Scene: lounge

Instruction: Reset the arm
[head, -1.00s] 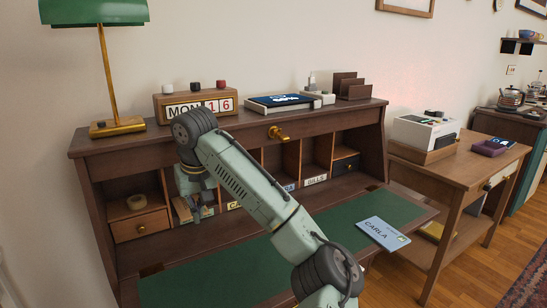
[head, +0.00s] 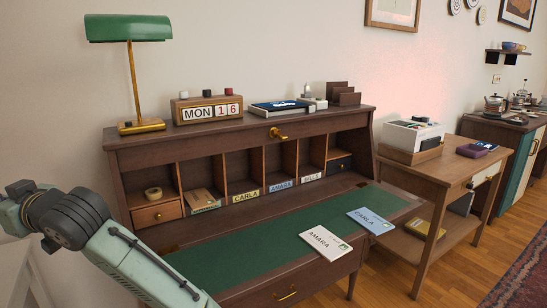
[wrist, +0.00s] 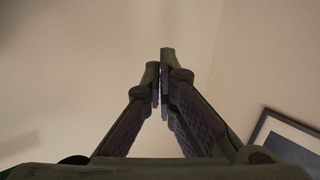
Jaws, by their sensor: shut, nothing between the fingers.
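My gripper (wrist: 161,90) shows in the wrist view with its fingers together and nothing between them. It faces a plain cream wall or ceiling. My arm is at the lower left of the head view, left of the desk, and the gripper itself is outside that view. The brown writing desk (head: 135,158) stands in the middle of the head view, clear of my arm's end.
A white AMARA card (head: 326,243) and a blue CARLA card (head: 371,221) lie on the desk's green writing surface (head: 240,255). A green lamp (head: 130,28) and a date block (head: 207,109) stand on top. A side table (head: 447,167) is at right.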

